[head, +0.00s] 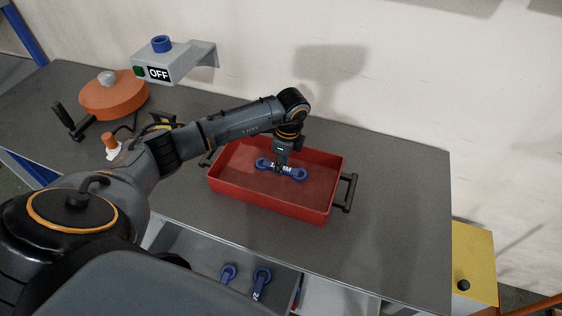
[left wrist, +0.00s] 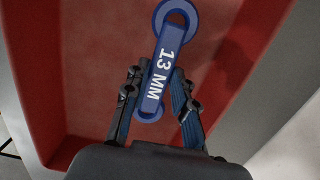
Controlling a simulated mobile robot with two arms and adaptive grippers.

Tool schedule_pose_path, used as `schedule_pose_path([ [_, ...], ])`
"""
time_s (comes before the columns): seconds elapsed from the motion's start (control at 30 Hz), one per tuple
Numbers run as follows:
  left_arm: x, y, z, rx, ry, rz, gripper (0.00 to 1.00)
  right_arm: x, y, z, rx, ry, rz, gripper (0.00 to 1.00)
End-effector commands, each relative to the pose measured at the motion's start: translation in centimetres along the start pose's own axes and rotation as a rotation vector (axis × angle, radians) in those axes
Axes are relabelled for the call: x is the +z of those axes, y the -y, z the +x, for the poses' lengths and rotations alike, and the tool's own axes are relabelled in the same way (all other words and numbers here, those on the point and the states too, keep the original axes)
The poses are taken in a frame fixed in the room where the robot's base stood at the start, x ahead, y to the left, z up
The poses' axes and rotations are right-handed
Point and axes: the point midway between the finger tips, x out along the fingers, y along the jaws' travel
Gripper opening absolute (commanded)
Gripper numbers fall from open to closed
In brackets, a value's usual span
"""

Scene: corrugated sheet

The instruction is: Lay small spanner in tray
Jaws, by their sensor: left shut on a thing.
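The small spanner (head: 294,172) is blue with ring ends and white lettering, which reads "13 MM" in the left wrist view (left wrist: 166,62). My left gripper (head: 280,164) is shut on the spanner's shaft, with one finger on each side of it in the left wrist view (left wrist: 158,92). The red tray (head: 270,204) has black side handles and stands on the grey bench. The spanner is over the tray's inside; I cannot tell whether it touches the floor of the tray. My right gripper is not in view.
Two blue spanners (head: 262,276) (head: 229,272) lie in an open drawer below the bench front. An orange wheel (head: 113,97) with a crank stands at the left. A bracket with an OFF sign (head: 158,72) juts from the wall. The bench right of the tray (head: 405,200) is clear.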

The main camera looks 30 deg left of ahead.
Motion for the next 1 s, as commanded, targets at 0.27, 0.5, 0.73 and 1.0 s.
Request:
schedule_pose_path([
  [0.27, 0.0, 0.0, 0.2, 0.0, 0.0, 0.0, 0.48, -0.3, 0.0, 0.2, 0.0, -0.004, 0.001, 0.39],
  [0.5, 0.0, 0.0, 0.2, 0.0, 0.0, 0.0, 0.48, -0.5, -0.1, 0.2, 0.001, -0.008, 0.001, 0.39],
  [0.73, 0.0, 0.2, -1.3, -0.004, -0.001, 0.0, 0.48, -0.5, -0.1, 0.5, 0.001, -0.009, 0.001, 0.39],
  [1.0, 0.0, 0.2, -7.0, -0.007, -0.002, 0.0, 0.48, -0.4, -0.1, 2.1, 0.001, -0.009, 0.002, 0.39],
])
